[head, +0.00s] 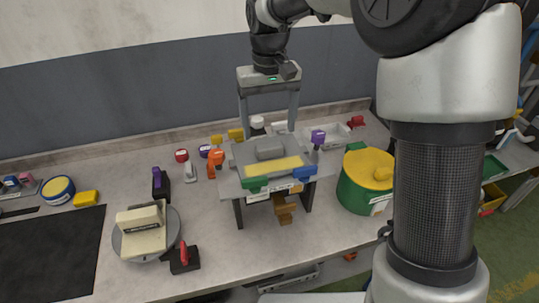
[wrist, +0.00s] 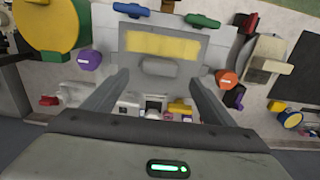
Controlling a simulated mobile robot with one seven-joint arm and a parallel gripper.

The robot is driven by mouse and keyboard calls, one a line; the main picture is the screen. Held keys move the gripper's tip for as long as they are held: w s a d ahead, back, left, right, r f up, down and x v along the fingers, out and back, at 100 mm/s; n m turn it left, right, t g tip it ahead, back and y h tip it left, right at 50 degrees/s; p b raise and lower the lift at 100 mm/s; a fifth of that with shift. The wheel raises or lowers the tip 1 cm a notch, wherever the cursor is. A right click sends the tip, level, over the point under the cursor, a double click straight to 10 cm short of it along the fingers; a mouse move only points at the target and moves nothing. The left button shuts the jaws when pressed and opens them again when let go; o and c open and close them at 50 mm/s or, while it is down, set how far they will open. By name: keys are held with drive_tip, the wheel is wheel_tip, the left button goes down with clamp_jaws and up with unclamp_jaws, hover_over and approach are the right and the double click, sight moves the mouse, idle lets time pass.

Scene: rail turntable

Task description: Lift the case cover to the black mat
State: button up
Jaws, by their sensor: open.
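The grey case cover (head: 243,153) has a raised grip block on top and a yellow strip along its front. It lies on a grey stand in the middle of the table, with coloured clamps around it. My gripper (head: 268,128) is open and empty, pointing down above the back part of the cover. In the wrist view the grip block of the case cover (wrist: 158,67) lies between the open fingers of my gripper (wrist: 158,78), apart from them. The black mat (head: 50,255) lies bare at the front left of the table; part of it shows in the wrist view (wrist: 305,75).
A round turntable (head: 120,245) bearing a beige block stands between mat and stand. A green drum with yellow lid (head: 368,170) stands right of the stand. Coloured clamps and small parts surround the stand, including an orange one (head: 216,158) and a red-handled one (head: 184,258).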

sight(269, 145)
wheel_tip(269, 145, down, 5)
drive_tip(key=shift+s+f, duration=0.15)
clamp_jaws()
idle(0.5)
